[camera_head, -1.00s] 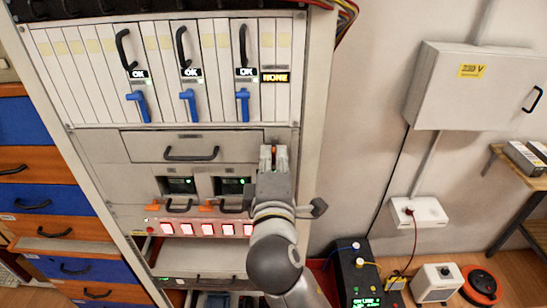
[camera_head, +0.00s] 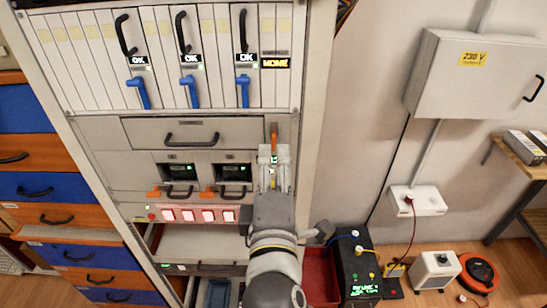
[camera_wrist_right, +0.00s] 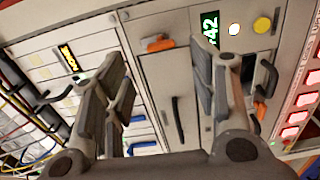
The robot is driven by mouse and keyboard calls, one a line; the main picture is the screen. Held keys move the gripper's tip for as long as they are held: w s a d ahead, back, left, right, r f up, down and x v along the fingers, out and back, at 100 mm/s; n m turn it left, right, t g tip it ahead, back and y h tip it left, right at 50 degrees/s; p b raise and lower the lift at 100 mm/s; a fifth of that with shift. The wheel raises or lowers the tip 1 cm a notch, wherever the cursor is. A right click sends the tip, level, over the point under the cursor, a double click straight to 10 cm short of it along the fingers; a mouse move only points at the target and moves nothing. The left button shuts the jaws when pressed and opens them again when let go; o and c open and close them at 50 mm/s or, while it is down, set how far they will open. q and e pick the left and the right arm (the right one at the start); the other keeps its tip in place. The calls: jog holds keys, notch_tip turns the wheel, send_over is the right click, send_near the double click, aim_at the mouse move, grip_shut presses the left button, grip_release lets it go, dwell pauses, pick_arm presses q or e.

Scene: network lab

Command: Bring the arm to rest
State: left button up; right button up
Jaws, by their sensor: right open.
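My right gripper (camera_head: 274,152) is open in front of the grey rack (camera_head: 140,180), right of its wide handled drawer (camera_head: 225,130). A small orange lever (camera_head: 274,132) stands just beyond the fingertips in the head view. In the right wrist view, the two spread fingers (camera_wrist_right: 160,70) frame the rack front with a gap between them. The orange lever (camera_wrist_right: 157,43) shows in that gap, apart from the fingers. Nothing is held. My right forearm hides part of the lower rack. My left gripper is not in view.
A shelf or drawer (camera_head: 205,245) sticks out low on the rack. A red bin (camera_head: 320,280) and a black box (camera_head: 358,262) stand right of my forearm. A wall cabinet (camera_head: 470,85) hangs at right. The wall between rack and cabinet is clear.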

jog(key=shift+w+f, duration=0.1)
jog(key=shift+w, duration=0.05)
notch_tip(320, 180, down, 42)
jog(key=w+m+g+y+b, duration=0.1)
jog(key=w+g+y+b, duration=0.1)
jog(key=g+b, duration=0.4)
jog(key=s+d+f+m+g, duration=0.2)
jog(key=s+f, duration=0.1)
jog(key=f, duration=0.5)
jog(key=s+d+f+m+g+b, duration=0.1)
jog(key=s+d+f+g, duration=0.2)
jog(key=f, duration=0.4)
jog(key=s+d+f+m+g, duration=0.15)
jog(key=s+f, duration=0.25)
jog(key=f, duration=0.4)
jog(key=s+d+f+m+g+b, duration=0.1)
jog(key=s+d+f+m, duration=0.2)
jog(key=s, duration=0.7)
jog(key=s+d+f+m+g+h+b, duration=0.1)
jog(key=s+d+f+m+g, duration=0.1)
jog(key=s+d+f, duration=0.6)
jog(key=s+d+f+m+g+h+b, duration=0.1)
jog(key=s+d+f+m+b, duration=0.1)
jog(key=s+d+f+m, duration=0.3)
jog(key=s+d+f, duration=0.1)
jog(key=s+f, duration=0.3)
jog(key=s, duration=0.3)
jog(key=shift+s, duration=0.3)
